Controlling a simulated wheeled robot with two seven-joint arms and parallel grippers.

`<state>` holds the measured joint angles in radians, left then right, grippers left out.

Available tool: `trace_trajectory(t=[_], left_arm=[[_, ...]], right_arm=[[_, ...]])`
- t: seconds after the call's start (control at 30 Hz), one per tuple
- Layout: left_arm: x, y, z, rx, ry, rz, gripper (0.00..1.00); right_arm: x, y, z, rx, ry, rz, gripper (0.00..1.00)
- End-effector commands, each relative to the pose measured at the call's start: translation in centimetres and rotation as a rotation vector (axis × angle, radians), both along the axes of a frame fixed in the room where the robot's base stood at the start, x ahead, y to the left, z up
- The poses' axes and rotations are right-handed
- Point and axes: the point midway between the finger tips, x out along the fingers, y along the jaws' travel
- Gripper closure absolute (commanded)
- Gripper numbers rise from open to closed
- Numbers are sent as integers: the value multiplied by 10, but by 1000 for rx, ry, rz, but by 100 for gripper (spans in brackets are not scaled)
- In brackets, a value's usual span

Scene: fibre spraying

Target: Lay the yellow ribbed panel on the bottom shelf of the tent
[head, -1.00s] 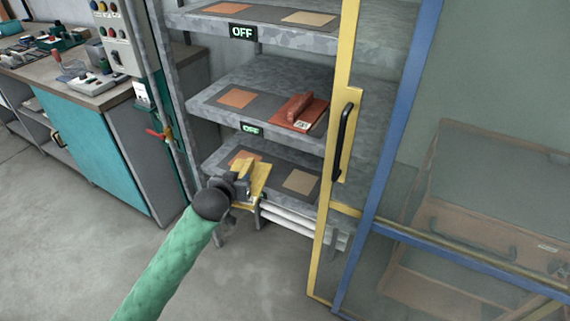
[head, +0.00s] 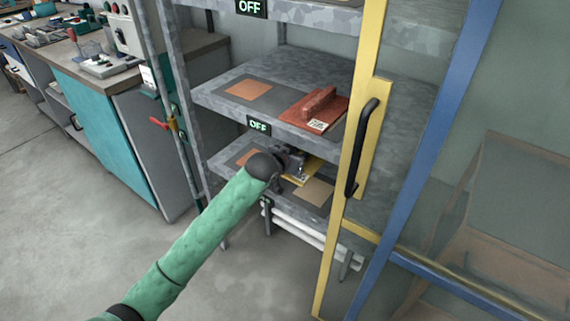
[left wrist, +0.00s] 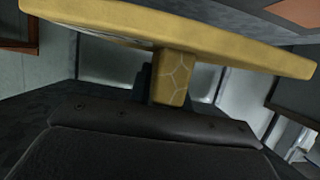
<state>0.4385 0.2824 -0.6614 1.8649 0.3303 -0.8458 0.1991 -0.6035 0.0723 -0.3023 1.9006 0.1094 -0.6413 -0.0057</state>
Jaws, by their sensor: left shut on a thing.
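The yellow panel (head: 302,173) shows in the head view in the middle of the bottom shelf (head: 224,166), over its dark mat between the orange and beige squares. My left gripper (head: 292,162) is at the panel, partly hidden by my wrist and the shelf above. In the left wrist view the panel (left wrist: 110,20) spans the top of the picture, slightly tilted. Its upright grip (left wrist: 172,80) runs down into my shut left gripper. I cannot tell whether the panel touches the shelf. My right gripper is not in view.
A red panel (head: 316,110) with a label lies on the middle shelf (head: 215,92) above. The yellow door frame (head: 361,150) with a black handle (head: 362,145) stands at the shelf's right. A teal workbench (head: 108,155) is at the left. White tubes (head: 300,229) lie below the bottom shelf.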

Motion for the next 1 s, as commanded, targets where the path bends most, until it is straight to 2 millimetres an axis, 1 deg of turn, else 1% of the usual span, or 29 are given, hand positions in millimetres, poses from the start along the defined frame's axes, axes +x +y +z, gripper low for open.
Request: trace_trajectory(t=[0.03,0.3,0.5,0.67,0.83,1.0], left_arm=[[6,9,-4,2,-1,2,100],[32,47,-31,2,-3,3,100],[48,70,-49,2,-3,2,100],[54,78,-55,0,-2,1,100],[55,79,-61,-1,-2,1,100],[55,79,-80,-1,-1,0,100]], right_arm=[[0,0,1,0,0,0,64],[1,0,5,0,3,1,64],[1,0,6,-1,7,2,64],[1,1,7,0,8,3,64],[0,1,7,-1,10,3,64],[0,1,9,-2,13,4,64]])
